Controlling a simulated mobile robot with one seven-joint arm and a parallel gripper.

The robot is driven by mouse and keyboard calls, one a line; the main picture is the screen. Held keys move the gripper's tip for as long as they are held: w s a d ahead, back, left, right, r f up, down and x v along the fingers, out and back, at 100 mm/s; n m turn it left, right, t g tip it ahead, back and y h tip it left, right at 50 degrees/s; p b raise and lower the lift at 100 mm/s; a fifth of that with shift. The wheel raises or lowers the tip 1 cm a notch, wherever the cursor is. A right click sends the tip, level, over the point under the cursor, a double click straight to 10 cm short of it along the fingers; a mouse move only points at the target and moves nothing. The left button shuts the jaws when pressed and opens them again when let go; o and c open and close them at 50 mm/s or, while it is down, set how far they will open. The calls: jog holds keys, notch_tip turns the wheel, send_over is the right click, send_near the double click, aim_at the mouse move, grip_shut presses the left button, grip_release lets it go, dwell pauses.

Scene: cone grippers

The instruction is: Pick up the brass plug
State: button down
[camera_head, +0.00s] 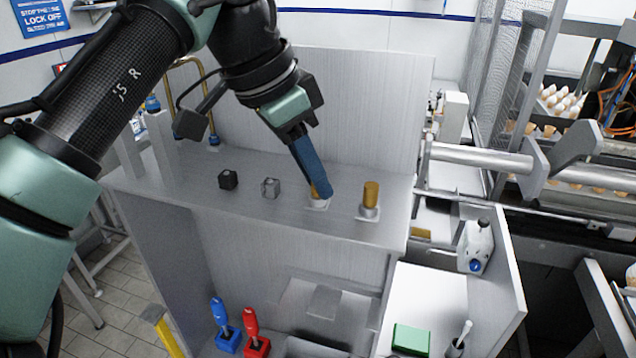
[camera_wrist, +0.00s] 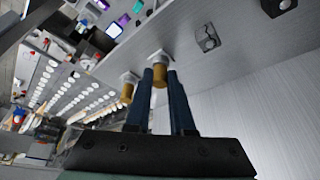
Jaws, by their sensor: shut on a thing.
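Two brass plugs stand upright in pale square bases on the grey metal worktop. One brass plug (camera_head: 371,193) stands free at the right; it also shows in the wrist view (camera_wrist: 127,93). The other brass plug (camera_wrist: 160,77) is between the blue fingers of my gripper (camera_wrist: 162,72). In the head view my gripper (camera_head: 322,193) reaches down to this plug and its fingers hide most of it. My gripper is shut on this left plug, which is still at its base on the worktop.
A black cube (camera_head: 228,179) and a grey cube (camera_head: 270,187) sit on the worktop to the left. A metal back panel (camera_head: 370,100) rises behind. Blue (camera_head: 226,325) and red (camera_head: 254,330) handled tools stand on the lower shelf.

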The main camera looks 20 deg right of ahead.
dwell(0.3)
notch_tip(320, 180, up, 15)
jog(key=p, duration=0.4)
jog(key=shift+p, duration=0.35)
dwell(1.0)
dwell(0.4)
